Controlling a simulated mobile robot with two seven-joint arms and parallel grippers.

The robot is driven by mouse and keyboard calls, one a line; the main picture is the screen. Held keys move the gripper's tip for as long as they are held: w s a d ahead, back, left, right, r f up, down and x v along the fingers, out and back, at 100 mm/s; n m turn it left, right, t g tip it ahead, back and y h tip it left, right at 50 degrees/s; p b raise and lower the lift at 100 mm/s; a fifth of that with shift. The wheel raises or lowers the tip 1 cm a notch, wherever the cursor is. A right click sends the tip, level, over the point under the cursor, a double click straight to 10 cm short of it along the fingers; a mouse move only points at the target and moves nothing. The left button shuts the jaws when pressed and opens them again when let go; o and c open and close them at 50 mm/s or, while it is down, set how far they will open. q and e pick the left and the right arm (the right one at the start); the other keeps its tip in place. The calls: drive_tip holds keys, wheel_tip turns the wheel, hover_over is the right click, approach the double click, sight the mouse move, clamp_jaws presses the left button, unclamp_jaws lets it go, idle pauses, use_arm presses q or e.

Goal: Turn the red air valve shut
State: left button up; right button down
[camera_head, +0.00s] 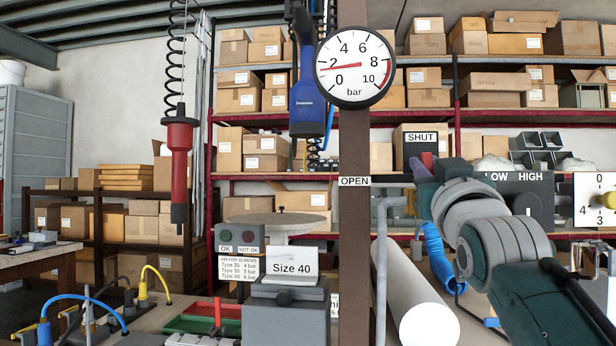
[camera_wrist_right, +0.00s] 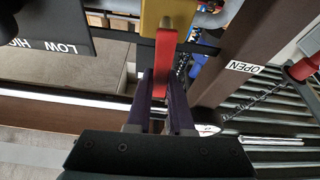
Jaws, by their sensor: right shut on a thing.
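The red valve lever (camera_wrist_right: 165,65) shows in the right wrist view, running from a yellow valve body (camera_wrist_right: 168,14) down between my purple fingers. My right gripper (camera_wrist_right: 162,88) is shut on this lever. In the head view only a small red part of the lever (camera_head: 427,160) shows, just below the SHUT label (camera_head: 420,138). There my right gripper (camera_head: 422,172) and wrist hide most of the valve. The OPEN label (camera_head: 354,181) is on the brown post, left of the gripper. My left gripper is in neither view.
A pressure gauge (camera_head: 355,67) on the brown post (camera_head: 353,230) reads close to 2 bar. A LOW/HIGH box (camera_head: 525,198) is behind the wrist. A blue tool (camera_head: 307,105) and red tool (camera_head: 180,150) hang left.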

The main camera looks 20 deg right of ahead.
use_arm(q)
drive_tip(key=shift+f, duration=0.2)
use_arm(e)
drive_tip(key=shift+s+d+m+h, duration=0.2)
drive_tip(key=shift+m+h, duration=0.2)
drive_tip(key=shift+m, duration=0.3)
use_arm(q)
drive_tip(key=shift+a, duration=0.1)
use_arm(e)
drive_tip(key=shift+g, duration=0.3)
drive_tip(key=c, duration=0.8)
unclamp_jaws()
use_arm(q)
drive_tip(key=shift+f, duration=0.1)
use_arm(e)
drive_tip(key=shift+f, duration=0.1)
